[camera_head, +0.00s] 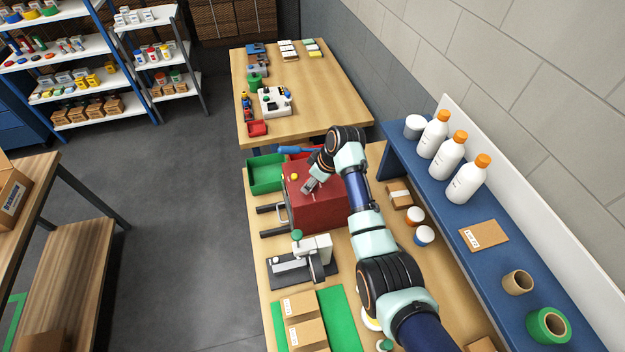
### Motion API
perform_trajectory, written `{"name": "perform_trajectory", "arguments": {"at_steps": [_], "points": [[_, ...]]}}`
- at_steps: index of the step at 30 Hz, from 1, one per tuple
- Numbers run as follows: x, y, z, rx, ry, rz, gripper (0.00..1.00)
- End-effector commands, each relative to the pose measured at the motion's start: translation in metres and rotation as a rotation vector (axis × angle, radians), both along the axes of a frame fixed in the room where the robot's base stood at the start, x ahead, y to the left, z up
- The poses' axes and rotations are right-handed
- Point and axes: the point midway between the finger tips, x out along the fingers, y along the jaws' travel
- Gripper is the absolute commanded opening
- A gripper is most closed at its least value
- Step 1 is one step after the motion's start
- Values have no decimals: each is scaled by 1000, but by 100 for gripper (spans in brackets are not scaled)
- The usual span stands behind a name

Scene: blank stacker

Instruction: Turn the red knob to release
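A red box-shaped machine (318,214) stands on the near wooden table, with dark bars sticking out of its left side. A small yellow round part (293,177) shows on its upper left. My gripper (309,187) reaches down at the top of this machine, close to the yellow part. Its fingers are small here, and I cannot tell whether they are open or touch anything. I cannot make out a red knob; it may be hidden by my gripper or arm, or blend with the red casing.
A green bin (266,174) sits behind the machine, and a grey-and-white device (303,258) with a green knob in front. A blue shelf (455,215) with white bottles (467,181) runs along the right. Cartons (307,334) lie on a green mat.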

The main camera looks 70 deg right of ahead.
Motion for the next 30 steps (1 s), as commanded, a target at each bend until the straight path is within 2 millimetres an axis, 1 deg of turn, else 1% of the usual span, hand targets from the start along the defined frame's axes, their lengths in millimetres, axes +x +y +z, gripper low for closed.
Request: {"name": "perform_trajectory", "arguments": {"at_steps": [2, 3, 5, 6, 13, 14, 23, 30], "points": [[0, 0, 0, 0, 0, 0, 60], [0, 0, 0, 0, 0, 0, 56], [0, 0, 0, 0, 0, 0, 46], [0, 0, 0, 0, 0, 0, 40], [0, 0, 0, 0, 0, 0, 1], [0, 0, 0, 0, 0, 0, 0], [0, 1, 2, 0, 1, -44, 0], [0, 3, 4, 1, 1, -188, 0]]}}
